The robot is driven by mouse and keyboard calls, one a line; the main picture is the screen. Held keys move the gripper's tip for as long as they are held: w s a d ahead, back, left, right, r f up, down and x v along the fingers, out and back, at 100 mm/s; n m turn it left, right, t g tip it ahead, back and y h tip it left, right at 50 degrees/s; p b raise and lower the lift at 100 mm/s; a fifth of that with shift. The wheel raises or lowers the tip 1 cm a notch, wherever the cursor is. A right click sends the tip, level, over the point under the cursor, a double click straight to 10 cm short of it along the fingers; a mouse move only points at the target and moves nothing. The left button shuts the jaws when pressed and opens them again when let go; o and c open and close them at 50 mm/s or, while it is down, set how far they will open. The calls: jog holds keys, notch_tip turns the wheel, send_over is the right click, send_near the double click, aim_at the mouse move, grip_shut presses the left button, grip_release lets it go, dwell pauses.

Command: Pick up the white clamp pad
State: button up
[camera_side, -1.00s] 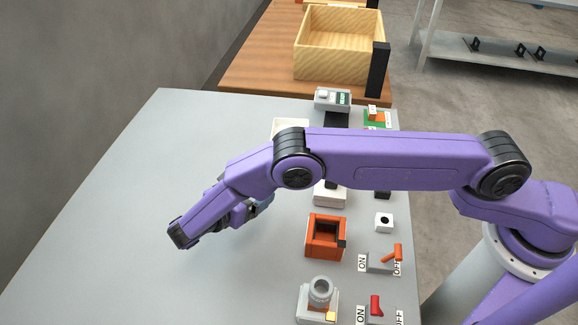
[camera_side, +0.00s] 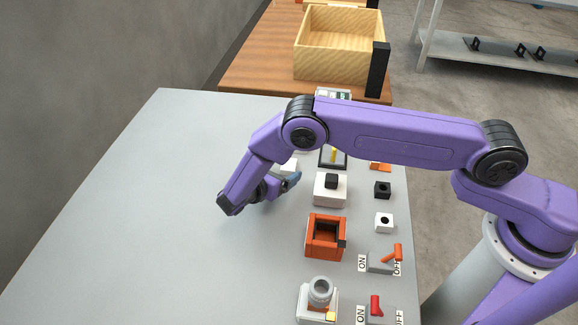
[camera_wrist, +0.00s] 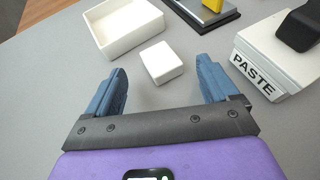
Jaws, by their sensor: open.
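The white clamp pad is a small plain white block (camera_wrist: 161,62). In the wrist view it lies on the grey table, framed between my two blue fingertips, with gaps on both sides. In the side view it shows as a white patch (camera_side: 289,165) beside my fingers, partly hidden by my arm. My gripper (camera_side: 288,182) is open and empty, pointing toward the pad. I cannot tell exactly how high the fingertips are above the table.
A white open tray (camera_wrist: 128,31) stands just beyond the pad. A white PASTE box (camera_wrist: 270,62) with a black top part is at the right. A dark plate (camera_wrist: 198,18) with a yellow part lies behind. An orange box (camera_side: 326,250) stands nearer. The table's left side is clear.

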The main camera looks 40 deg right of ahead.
aim_at(286, 167)
jog(key=x, duration=0.3)
jog(key=shift+d+r, duration=0.1)
jog(key=shift+d, duration=0.1)
jog(key=c, duration=1.1)
jog(key=shift+r, duration=0.15)
